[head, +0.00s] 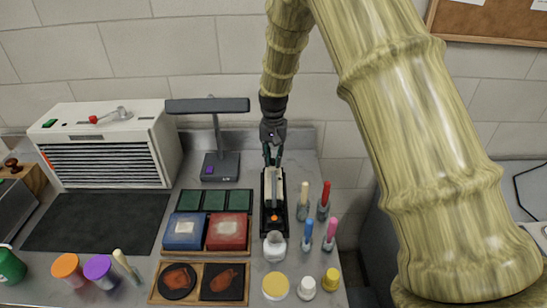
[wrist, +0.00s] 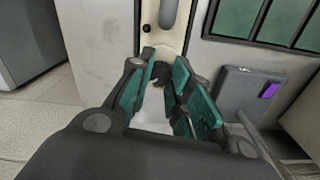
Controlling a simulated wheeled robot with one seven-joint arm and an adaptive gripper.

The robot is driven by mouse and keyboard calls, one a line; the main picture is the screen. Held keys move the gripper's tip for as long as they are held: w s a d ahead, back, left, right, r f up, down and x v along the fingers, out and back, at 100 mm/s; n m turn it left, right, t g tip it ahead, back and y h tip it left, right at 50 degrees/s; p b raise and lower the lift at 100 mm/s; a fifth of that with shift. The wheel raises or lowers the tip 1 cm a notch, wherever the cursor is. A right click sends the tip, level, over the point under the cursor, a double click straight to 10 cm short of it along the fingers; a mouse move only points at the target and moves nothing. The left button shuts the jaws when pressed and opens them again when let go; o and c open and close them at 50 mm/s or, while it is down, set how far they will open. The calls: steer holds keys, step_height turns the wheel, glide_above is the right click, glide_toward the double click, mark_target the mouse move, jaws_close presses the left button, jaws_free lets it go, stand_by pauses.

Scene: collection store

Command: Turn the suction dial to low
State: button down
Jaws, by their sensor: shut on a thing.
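The white slatted suction unit (head: 105,150) stands at the left of the bench. On its sloping top is a grey dial (head: 122,114) with a red tip (head: 94,119) pointing left. Any dial markings are too small to read. My gripper (head: 272,164) is well to the right of the unit, pointing down at the back end of a narrow black tray (head: 266,228). In the wrist view, its teal fingers (wrist: 165,95) are closed in around something pale (wrist: 150,118), mostly hidden by the gripper, so I cannot tell what it is.
A desk lamp (head: 220,165) stands between the unit and my gripper. Green pads, a blue box (head: 185,231), a red box (head: 228,231) and several jars crowd the front. Upright coloured tools stand right of the tray. A dark mat (head: 95,222) before the unit is mostly clear.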

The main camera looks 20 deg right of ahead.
mark_target(274, 160)
steer(key=n, duration=0.5)
steer(key=shift+n, duration=0.4)
steer(key=n, duration=0.4)
steer(key=shift+n, duration=0.4)
steer(key=c, duration=1.3)
jaws_free()
steer(key=shift+o, duration=0.2)
steer(key=shift+r, duration=0.1)
step_height(274, 160, up, 12)
steer(key=shift+d, duration=0.1)
